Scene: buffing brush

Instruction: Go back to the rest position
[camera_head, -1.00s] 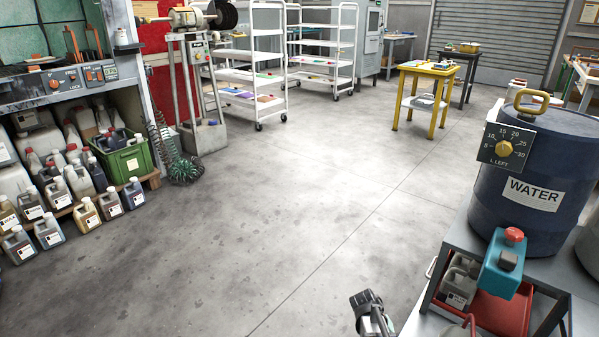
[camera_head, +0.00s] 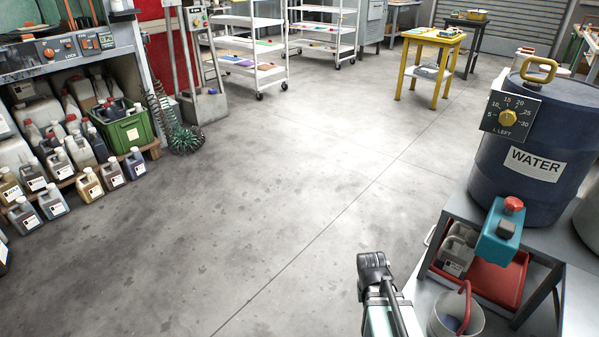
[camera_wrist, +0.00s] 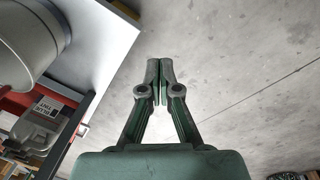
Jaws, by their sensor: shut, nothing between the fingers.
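My gripper (camera_wrist: 159,72) is in the wrist view, its two fingers brought together with nothing between them. Bare concrete floor lies behind and to the right of the fingers. In the head view, part of my arm shows at the bottom centre, left of the cart with the water drum; the fingertips cannot be made out there. No object is held.
A grey cart (camera_head: 573,302) at the right carries a blue water drum (camera_head: 522,190) and a teal device (camera_head: 500,236). A white bucket (camera_head: 441,322) stands at its lower left. Bottles and a green crate (camera_head: 127,132) are at the left. The middle floor is clear.

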